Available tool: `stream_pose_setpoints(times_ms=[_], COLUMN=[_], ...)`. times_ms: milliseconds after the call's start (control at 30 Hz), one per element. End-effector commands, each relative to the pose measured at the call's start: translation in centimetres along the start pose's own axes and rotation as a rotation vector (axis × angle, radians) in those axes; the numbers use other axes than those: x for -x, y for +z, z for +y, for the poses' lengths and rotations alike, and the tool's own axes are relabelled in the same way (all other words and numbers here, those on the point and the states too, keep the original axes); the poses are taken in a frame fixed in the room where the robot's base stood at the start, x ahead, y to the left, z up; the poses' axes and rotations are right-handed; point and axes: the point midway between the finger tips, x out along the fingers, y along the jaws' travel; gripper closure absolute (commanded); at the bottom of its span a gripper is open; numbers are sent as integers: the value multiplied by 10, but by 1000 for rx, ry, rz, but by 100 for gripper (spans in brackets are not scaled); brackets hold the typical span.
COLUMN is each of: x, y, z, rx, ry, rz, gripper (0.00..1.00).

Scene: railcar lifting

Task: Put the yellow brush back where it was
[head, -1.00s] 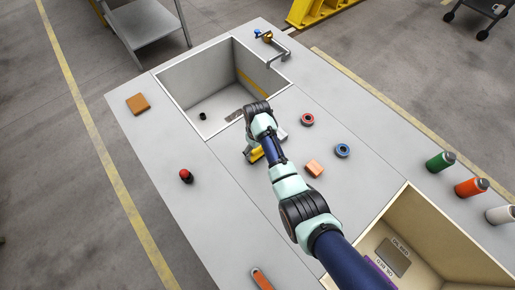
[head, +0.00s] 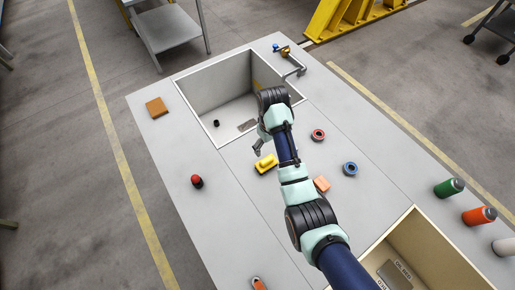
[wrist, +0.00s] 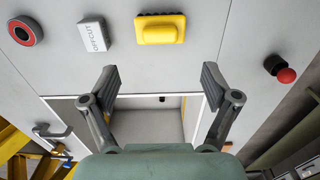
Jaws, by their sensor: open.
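The yellow brush (head: 266,163) lies on the grey bench top, just in front of the sink basin and left of my arm. In the wrist view the yellow brush (wrist: 160,29) sits at the top middle, beyond my fingertips, and nothing grips it. My gripper (wrist: 158,78) is open and empty, its two fingers spread wide with a clear gap from the brush. In the head view my gripper (head: 261,146) shows only partly, between the brush and the sink, above the bench. My wrist hides part of the basin's near edge.
The sink (head: 186,82) with a tap (head: 290,62) is at the back. Red (head: 318,134) and blue (head: 350,169) rings and an orange block (head: 321,184) lie right. A white OFFCUT block (wrist: 94,34) is beside the brush. A red-topped knob (head: 197,181) stands left.

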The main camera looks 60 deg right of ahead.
Motion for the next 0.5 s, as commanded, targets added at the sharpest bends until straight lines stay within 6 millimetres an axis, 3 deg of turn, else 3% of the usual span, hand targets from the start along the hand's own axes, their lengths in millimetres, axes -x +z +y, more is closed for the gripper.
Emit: stream_pose_setpoints(times_ms=[367,467,500], x=[0,5,11], y=[-2,-15,-22], z=[-5,-45,-76], rx=[7,58,95], ry=[3,28,40], rz=[10,99,167], gripper=[13,13,13])
